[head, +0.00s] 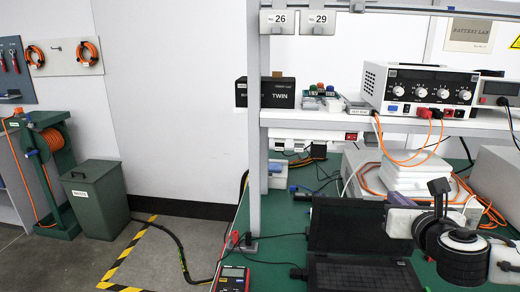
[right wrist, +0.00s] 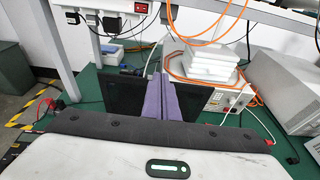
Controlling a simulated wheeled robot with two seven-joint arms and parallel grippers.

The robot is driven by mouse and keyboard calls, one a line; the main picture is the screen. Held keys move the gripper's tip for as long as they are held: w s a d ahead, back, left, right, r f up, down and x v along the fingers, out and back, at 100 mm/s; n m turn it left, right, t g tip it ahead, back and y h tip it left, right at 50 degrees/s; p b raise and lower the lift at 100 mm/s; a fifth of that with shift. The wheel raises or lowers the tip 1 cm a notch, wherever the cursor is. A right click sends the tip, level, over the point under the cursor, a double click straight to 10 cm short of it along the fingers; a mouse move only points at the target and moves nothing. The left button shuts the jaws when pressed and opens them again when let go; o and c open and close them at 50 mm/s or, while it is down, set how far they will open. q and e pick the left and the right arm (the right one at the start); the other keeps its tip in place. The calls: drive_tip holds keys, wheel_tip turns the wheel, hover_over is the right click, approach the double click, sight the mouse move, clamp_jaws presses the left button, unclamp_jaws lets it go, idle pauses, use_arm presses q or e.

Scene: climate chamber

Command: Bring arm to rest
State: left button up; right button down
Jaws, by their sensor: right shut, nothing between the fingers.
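My right arm (head: 462,255) reaches in from the right edge of the head view, over the green bench top. In the right wrist view the purple fingers of my right gripper (right wrist: 161,88) are pressed together with nothing between them. They point toward the dark open laptop (right wrist: 102,92), which also shows in the head view (head: 365,275); I cannot tell the gap between them. In the head view the fingertips are not clear. My left gripper is in neither view.
A power supply (head: 418,90) with orange leads stands on the shelf (head: 330,122). Below are white stacked boxes (head: 408,170) and a grey case (head: 497,178). A shelf post (head: 254,130) rises left of the laptop. A multimeter (head: 232,279) lies at the bench's left.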

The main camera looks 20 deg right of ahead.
drive_tip(key=s+a+f+m+g+y, duration=0.2)
drive_tip(key=s+a+f+m, duration=0.3)
drive_tip(key=f, duration=0.4)
drive_tip(key=s+a+f+m+g+y, duration=0.1)
drive_tip(key=s+a+f+m+g, duration=0.1)
drive_tip(key=a+f+m, duration=0.55)
drive_tip(key=s+a+f+m+g+y, duration=0.2)
drive_tip(key=s+a+f+m+g, duration=0.1)
drive_tip(key=s+a+f+m, duration=0.4)
drive_tip(key=s+a+f+m+g+y, duration=0.25)
drive_tip(key=s+a+f+m, duration=0.2)
drive_tip(key=s+m, duration=0.5)
drive_tip(key=w+a+f+t+y, duration=0.1)
drive_tip(key=w+a+f+t, duration=0.2)
drive_tip(key=f, duration=0.9)
drive_tip(key=shift+w+a+f+t, duration=0.15)
drive_tip(key=shift+a+t, duration=0.6)
drive_tip(key=shift+a, duration=0.5)
